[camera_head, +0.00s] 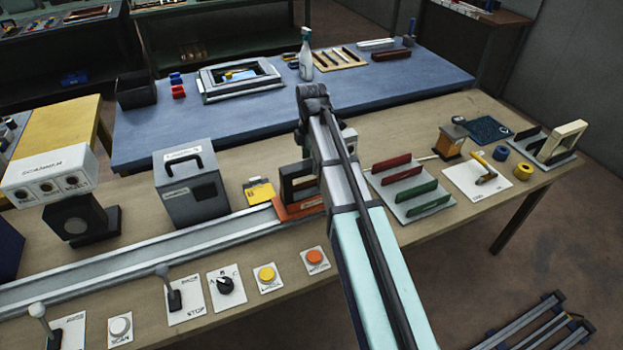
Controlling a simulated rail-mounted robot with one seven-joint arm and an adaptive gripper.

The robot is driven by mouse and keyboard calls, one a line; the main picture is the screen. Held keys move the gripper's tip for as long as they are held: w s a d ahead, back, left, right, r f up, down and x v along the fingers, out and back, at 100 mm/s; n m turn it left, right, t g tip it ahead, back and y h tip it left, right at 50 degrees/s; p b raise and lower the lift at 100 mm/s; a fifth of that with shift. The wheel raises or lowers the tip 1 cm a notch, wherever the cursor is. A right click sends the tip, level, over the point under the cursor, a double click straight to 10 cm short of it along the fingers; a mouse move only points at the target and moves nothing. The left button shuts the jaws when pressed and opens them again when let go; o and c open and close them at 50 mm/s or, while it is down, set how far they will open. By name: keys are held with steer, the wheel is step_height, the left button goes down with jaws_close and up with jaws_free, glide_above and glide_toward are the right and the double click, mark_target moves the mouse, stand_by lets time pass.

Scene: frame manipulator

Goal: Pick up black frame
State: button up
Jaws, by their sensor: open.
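A black frame (286,187) stands upright in an orange holder (300,209) at the right end of the rail, in the head camera view. My arm crosses in front of its right side and hides part of it. My gripper's fingers are hidden behind my own arm, so I cannot see how close they are to the frame. A cream frame (566,142) stands on a slotted rack (552,158) at the right end of the table. Dark upright parts stand beside it on that rack.
A grey box with a handle (190,187) stands left of the holder behind the rail (150,262). Buttons and levers line the front edge. Right of my arm is a rack with red and green plates (410,190). A blue table (420,80) stands behind.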

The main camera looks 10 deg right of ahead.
mark_target(311, 181)
steer(key=shift+f+p, duration=0.3)
steer(key=shift+f, duration=1.05)
jaws_close()
steer(key=shift+r, duration=0.15)
